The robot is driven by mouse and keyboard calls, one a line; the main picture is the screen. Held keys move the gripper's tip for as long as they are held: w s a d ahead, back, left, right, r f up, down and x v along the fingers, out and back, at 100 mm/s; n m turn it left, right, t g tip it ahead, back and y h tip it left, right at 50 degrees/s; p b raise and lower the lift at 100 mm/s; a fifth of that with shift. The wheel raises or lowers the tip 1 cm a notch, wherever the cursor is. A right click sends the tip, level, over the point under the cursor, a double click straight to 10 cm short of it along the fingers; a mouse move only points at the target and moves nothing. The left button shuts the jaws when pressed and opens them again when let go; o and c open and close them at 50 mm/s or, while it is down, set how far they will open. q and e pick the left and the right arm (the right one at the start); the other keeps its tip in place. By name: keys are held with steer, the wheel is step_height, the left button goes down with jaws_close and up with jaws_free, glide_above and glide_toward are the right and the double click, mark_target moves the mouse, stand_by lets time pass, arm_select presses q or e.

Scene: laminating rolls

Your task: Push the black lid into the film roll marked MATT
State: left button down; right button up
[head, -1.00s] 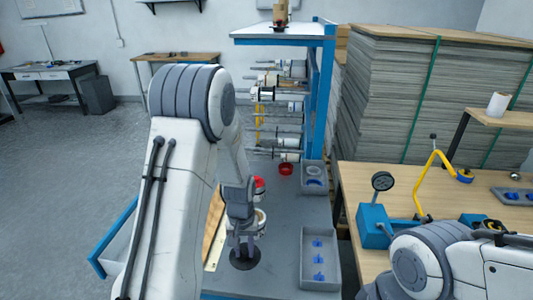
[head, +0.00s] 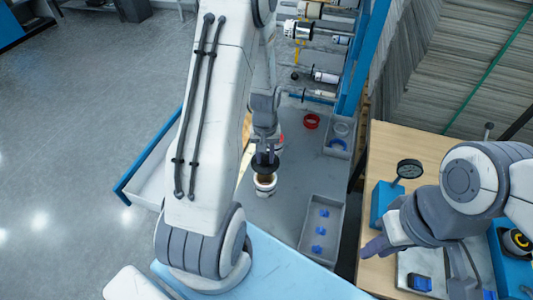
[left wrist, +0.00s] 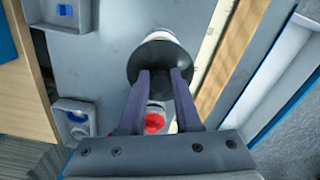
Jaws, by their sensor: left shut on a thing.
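My left gripper (head: 265,155) is shut on the black lid (head: 264,167), a dark disc held level. In the head view the lid is above a white film roll (head: 264,188) with a brownish top, which stands on the grey bench. In the left wrist view my left gripper (left wrist: 160,75) holds the lid (left wrist: 155,62) between both fingers, and the lid covers most of the roll (left wrist: 165,33). The lid looks apart from the roll. No MATT marking is readable. My right gripper (head: 376,248) is low over the wooden table, its jaws unclear.
A second roll with red (left wrist: 154,122) stands beyond the lid. A red ring (head: 311,121) lies farther back. A grey tray with blue pieces (head: 340,210) is to the right. A rack of rolls (head: 320,50) stands behind. A blue gauge stand (head: 384,203) is on the table.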

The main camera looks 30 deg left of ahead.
arm_select(q)
steer(key=shift+f+b, duration=3)
steer(key=shift+f, duration=1.05)
steer(key=shift+s, duration=0.1)
steer(key=c, duration=0.5)
jaws_free()
steer(key=shift+f, duration=0.1)
step_height(320, 180, up, 11)
steer(key=shift+f+b, duration=0.2)
steer(key=shift+b, duration=0.55)
